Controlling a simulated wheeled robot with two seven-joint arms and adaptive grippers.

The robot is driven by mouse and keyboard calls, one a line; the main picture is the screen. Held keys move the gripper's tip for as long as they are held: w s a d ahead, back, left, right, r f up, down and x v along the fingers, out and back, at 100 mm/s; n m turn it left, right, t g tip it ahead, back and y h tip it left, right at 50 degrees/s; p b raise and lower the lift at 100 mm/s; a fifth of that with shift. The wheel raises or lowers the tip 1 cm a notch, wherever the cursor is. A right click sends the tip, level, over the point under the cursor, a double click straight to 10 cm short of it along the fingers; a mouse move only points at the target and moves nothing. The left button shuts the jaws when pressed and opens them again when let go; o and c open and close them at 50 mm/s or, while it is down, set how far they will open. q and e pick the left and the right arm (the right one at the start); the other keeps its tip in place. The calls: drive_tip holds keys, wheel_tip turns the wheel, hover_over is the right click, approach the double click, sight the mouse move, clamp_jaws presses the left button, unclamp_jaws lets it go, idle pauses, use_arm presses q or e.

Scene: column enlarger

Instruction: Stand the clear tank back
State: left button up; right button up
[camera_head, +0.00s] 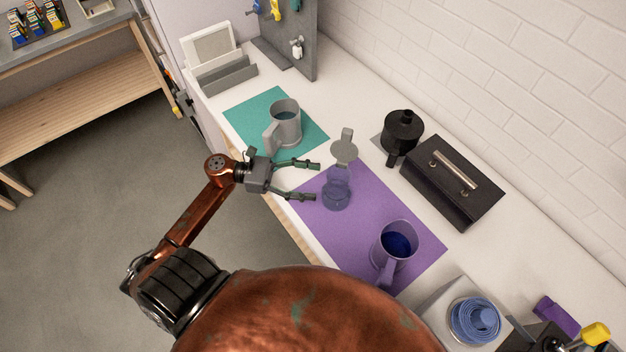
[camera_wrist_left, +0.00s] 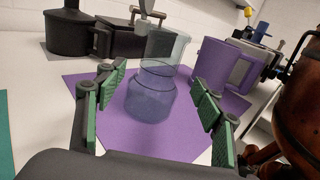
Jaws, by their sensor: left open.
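The clear tank (camera_head: 336,190) stands on the purple mat (camera_head: 352,232), near its far left corner. In the left wrist view the see-through tank (camera_wrist_left: 150,95) has a rounded lower body and a wider upper part, and it looks upright. My left gripper (camera_head: 316,181) is open and level with the mat. Its two green-padded fingers point at the tank, one to each side of it in the wrist view, and I see no contact. A grey disc with a tab (camera_head: 344,150) shows just behind the tank. My right gripper is not in view.
A purple jug (camera_head: 388,262) with dark blue liquid stands on the same mat. A grey jug (camera_head: 285,125) is on the teal mat (camera_head: 245,110). A black pot (camera_head: 402,130) and black box (camera_head: 455,185) stand near the wall.

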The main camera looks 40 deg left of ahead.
use_arm(q)
drive_tip(key=shift+s+a, duration=0.2)
drive_tip(key=shift+a, duration=0.15)
drive_tip(key=shift+a, duration=0.2)
drive_tip(key=v, duration=1.1)
drive_tip(key=shift+s+a, duration=0.25)
